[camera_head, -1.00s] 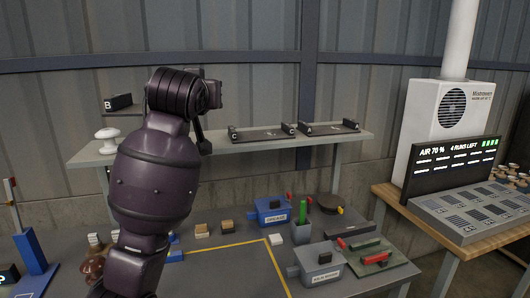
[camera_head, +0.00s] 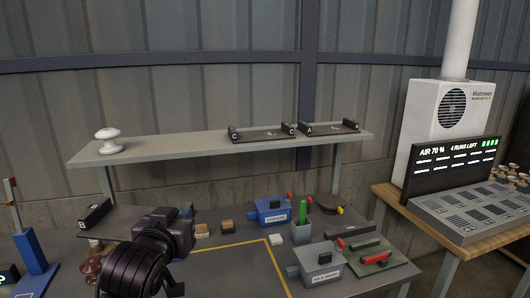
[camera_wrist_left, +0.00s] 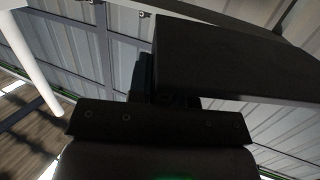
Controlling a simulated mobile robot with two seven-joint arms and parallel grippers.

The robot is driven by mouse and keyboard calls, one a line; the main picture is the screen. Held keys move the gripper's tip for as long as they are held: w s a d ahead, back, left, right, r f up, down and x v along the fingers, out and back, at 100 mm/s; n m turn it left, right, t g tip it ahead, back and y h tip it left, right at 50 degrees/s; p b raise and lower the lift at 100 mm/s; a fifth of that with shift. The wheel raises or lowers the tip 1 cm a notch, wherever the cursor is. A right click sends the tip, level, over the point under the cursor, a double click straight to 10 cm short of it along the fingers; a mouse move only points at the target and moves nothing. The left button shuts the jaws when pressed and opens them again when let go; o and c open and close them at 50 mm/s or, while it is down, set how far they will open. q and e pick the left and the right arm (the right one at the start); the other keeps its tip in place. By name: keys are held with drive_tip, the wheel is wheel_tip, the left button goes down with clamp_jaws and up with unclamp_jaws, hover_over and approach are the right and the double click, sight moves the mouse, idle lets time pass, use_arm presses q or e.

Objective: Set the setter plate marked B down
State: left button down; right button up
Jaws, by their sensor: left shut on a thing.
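The dark setter plate marked B (camera_head: 95,215) shows at the left of the head view, low over the grey workbench and below the shelf. My left gripper (camera_head: 160,232) is shut on it, and my wrist hides much of the plate. In the left wrist view the plate is a dark slab (camera_wrist_left: 235,60) reaching out from the jaws (camera_wrist_left: 165,100). I cannot tell whether the plate touches the bench. Setter plates C (camera_head: 262,135) and A (camera_head: 330,128) lie on the shelf. My right gripper is not in view.
The grey shelf (camera_head: 190,145) holds a white insulator (camera_head: 108,140) at its left end; its middle is clear. On the bench are a blue box (camera_head: 270,211), a grey-blue box (camera_head: 320,262), a green-topped cup (camera_head: 302,228) and a blue post (camera_head: 32,252). A yellow line outlines clear bench space.

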use_arm(q)
drive_tip(key=s+a+f, duration=0.2)
drive_tip(key=s+f, duration=0.2)
drive_tip(key=f, duration=0.3)
drive_tip(key=s+a+f+y, duration=0.1)
drive_tip(key=s+f, duration=0.3)
drive_tip(key=f, duration=0.4)
drive_tip(key=shift+s+a+n, duration=0.35)
drive_tip(key=shift+a+n, duration=0.05)
